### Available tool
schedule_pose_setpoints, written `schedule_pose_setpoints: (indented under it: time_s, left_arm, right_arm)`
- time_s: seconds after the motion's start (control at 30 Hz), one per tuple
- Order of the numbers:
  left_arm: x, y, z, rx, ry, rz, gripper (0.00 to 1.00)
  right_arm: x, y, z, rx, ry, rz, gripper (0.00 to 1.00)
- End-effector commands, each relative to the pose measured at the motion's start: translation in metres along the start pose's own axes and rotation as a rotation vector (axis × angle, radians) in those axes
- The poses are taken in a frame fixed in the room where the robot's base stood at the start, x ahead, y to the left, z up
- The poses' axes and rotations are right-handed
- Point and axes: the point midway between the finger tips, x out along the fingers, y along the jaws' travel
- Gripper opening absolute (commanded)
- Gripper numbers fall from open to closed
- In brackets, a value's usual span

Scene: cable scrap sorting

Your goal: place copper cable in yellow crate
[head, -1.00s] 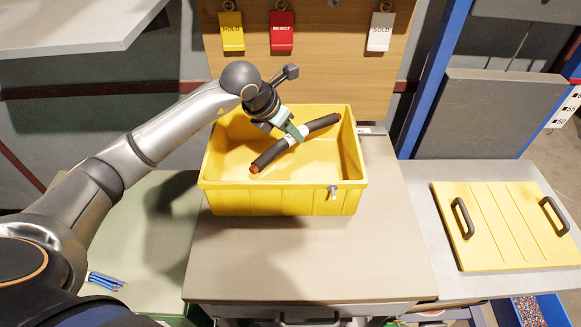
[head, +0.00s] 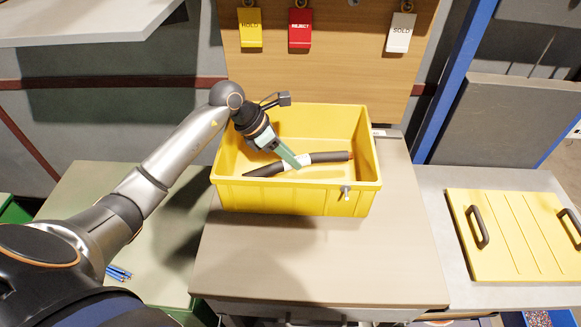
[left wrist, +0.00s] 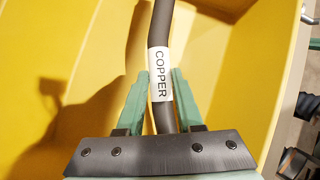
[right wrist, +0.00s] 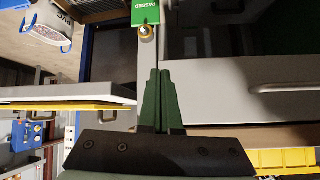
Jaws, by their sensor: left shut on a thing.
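The copper cable (head: 330,158) is a dark grey rod with a white band and a copper-coloured tip at its right end. Its band reads COPPER in the left wrist view (left wrist: 162,20). My left gripper (head: 297,163) is shut on the cable at the band, with green fingers on either side. The cable lies within the outline of the yellow crate (head: 290,199), whose walls also fill the left wrist view (left wrist: 55,50). I cannot tell whether the cable touches the crate floor. My right gripper (right wrist: 161,75) is shut and empty, away from the crate.
The yellow lid (head: 525,235) with two dark handles lies on the grey surface at right. Blue cable pieces (head: 118,272) lie on the green table at left. A wooden board (head: 330,70) with HOLD, REJECT and SOLD tags stands behind the crate. The bench front (head: 310,260) is clear.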

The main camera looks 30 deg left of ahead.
Motion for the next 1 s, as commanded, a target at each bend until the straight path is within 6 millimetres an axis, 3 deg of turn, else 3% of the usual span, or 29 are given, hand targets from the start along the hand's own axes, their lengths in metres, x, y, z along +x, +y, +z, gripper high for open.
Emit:
schedule_pose_setpoints:
  time_s: [0.33,0.7,0.73,1.0]
  left_arm:
    - [0.03,0.005,-0.019,-0.001,-0.005,0.002,0.0]
    - [0.034,0.006,-0.022,0.001,-0.004,0.004,0.0]
    - [0.034,0.005,-0.023,0.0,0.0,0.003,0.39]
    - [0.034,0.005,-0.022,0.0,0.0,0.002,0.65]
  right_arm:
    - [0.003,-0.001,0.001,-0.002,0.001,-0.003,0.0]
    - [0.005,-0.001,0.004,-0.002,-0.002,-0.005,0.0]
    - [0.004,-0.002,0.003,-0.002,-0.003,-0.006,0.0]
    - [0.004,-0.002,0.003,-0.002,-0.003,-0.006,0.0]
